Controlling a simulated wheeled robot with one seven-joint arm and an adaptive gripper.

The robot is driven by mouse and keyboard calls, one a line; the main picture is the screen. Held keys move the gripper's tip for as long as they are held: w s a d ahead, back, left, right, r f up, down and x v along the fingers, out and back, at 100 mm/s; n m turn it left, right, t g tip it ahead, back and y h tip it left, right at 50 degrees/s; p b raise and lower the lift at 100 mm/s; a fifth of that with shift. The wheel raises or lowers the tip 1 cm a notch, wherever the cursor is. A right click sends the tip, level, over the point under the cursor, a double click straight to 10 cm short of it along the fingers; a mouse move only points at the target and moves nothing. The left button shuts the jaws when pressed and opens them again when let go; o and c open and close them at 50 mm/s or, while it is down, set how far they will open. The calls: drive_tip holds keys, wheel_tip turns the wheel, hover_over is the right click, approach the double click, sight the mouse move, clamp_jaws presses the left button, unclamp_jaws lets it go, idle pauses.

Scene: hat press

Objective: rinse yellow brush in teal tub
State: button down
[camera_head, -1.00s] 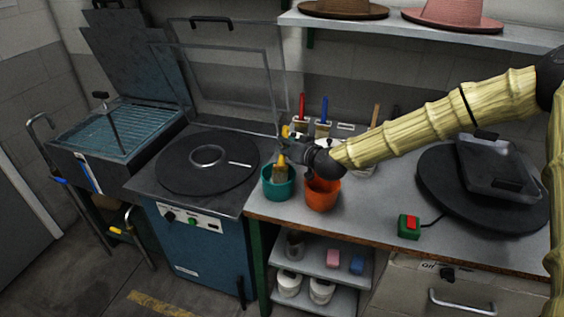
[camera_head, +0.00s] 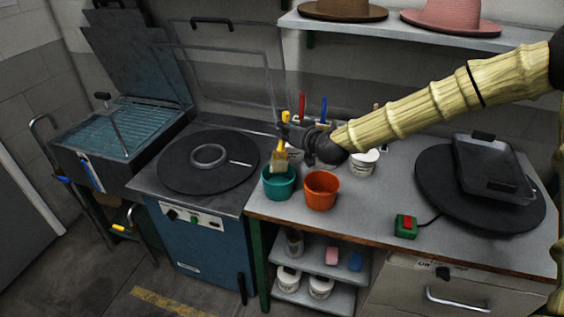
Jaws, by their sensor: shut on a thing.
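The yellow brush (camera_head: 279,160) is held upright, bristles down, just above the teal tub (camera_head: 278,188). Its lower end overlaps the tub's rim in the picture; I cannot tell if the tips are inside the opening. My gripper (camera_head: 286,134) is shut on the brush's handle, above and slightly behind the tub. The tub stands on the bench near its left front corner. Its inside is mostly hidden.
An orange tub (camera_head: 321,190) stands just right of the teal one. Red and blue brushes (camera_head: 323,111) stand behind my gripper. A white pot (camera_head: 364,162) is below my arm. A green box with a red button (camera_head: 406,226) sits near the front edge.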

sight(287, 119)
drive_tip(key=shift+r+p, duration=0.85)
drive_tip(key=shift+r, duration=1.15)
idle(0.8)
wheel_tip(287, 119, up, 4)
drive_tip(key=shift+r+p, duration=0.1)
drive_tip(key=shift+p, duration=0.7)
